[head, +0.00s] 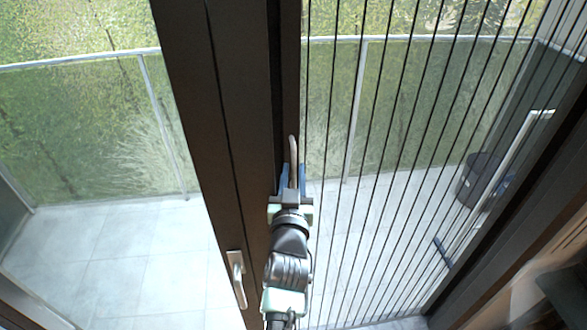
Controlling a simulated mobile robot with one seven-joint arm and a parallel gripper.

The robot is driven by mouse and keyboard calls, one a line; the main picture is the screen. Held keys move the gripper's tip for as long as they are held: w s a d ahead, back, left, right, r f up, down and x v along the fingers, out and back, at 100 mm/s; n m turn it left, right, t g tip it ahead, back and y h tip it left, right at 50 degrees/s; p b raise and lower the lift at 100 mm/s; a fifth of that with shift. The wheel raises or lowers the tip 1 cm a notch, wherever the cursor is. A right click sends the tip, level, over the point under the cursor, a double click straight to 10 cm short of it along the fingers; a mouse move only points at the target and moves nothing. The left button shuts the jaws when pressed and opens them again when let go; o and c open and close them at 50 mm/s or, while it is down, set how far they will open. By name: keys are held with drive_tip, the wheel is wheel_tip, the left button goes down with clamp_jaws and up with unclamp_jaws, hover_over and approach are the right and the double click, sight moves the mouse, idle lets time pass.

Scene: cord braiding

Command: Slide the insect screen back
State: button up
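The insect screen (385,150) shows as a row of thin dark, near-vertical lines across the right-hand opening, with the balcony visible through it. Its left edge meets a dark upright bar (287,90). A pale, slim upright handle (293,150) stands at this bar. My gripper (293,180) is at the handle's lower part, with one blue finger on each side of it. Whether the fingers press on the handle or stand slightly apart from it is too small to tell. The handle's lower end is partly hidden by the gripper.
A wide dark door frame (215,130) with a silver lever handle (237,278) stands left of my arm. Clear glass fills the left side. Beyond are a tiled balcony floor (135,255), a glass railing, and a dark bin-like object (480,178) at right.

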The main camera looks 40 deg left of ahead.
drive_tip(key=shift+a, duration=0.1)
clamp_jaws()
idle(1.5)
